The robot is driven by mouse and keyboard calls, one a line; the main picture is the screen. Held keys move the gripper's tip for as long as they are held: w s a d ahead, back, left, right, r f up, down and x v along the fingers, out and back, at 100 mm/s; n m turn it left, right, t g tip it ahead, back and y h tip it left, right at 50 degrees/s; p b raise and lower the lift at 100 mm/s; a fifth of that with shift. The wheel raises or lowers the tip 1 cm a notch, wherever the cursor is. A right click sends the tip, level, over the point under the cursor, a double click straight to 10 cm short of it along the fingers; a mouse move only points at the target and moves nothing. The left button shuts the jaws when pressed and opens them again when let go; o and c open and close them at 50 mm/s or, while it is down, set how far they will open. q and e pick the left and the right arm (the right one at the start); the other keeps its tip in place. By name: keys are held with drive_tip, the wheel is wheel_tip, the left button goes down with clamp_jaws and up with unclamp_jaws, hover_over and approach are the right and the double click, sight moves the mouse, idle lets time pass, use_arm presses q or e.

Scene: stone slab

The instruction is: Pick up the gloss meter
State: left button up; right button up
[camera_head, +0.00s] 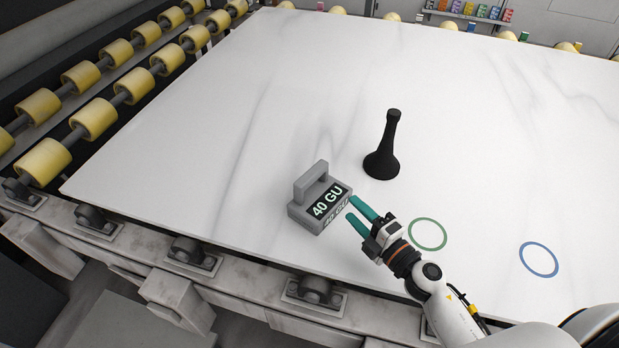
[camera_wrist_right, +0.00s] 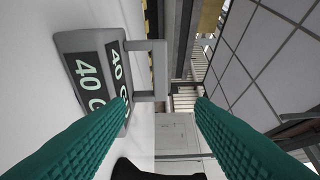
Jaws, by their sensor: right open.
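The gloss meter (camera_head: 308,208) is a grey block with a raised handle on top and dark panels reading "40 GU". It sits upright on the white stone slab (camera_head: 270,110) near its front edge. My right gripper (camera_head: 357,211) is open, with teal fingers, just right of the gloss meter and pointing toward it. In the right wrist view the gloss meter (camera_wrist_right: 62,41) appears turned sideways at the upper left, beyond the left finger, with its handle toward the middle. Nothing shows between the fingers. My left gripper is not in view.
A black flared object (camera_head: 385,150) stands on the slab behind the gripper. A green ring (camera_head: 410,236) and a blue ring (camera_head: 523,256) are marked on the slab to the right. Yellow rollers (camera_head: 93,118) line the left side. The slab's middle is mostly clear.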

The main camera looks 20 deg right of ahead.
drive_tip(key=w+n, duration=0.1)
drive_tip(key=w, duration=0.1)
drive_tip(key=p, duration=0.2)
approach(318, 176)
drive_tip(key=x, duration=0.3)
drive_tip(key=shift+w+a+r+y, duration=0.1)
drive_tip(key=shift+w+y, duration=0.1)
drive_tip(key=shift+w, duration=0.15)
drive_tip(key=shift+w+a+y, duration=0.15)
drive_tip(key=shift+w+y, duration=0.05)
drive_tip(key=shift+w, duration=0.2)
drive_tip(key=shift+x, duration=1.15)
drive_tip(key=shift+w+a+f, duration=0.1)
drive_tip(key=shift+w+f, duration=0.15)
drive_tip(key=shift+w, duration=0.25)
drive_tip(key=shift+s+r, duration=0.1)
drive_tip(key=shift+s, duration=0.05)
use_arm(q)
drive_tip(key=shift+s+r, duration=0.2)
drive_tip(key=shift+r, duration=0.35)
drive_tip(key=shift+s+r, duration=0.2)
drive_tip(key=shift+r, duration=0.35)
use_arm(e)
drive_tip(key=c, duration=1.1)
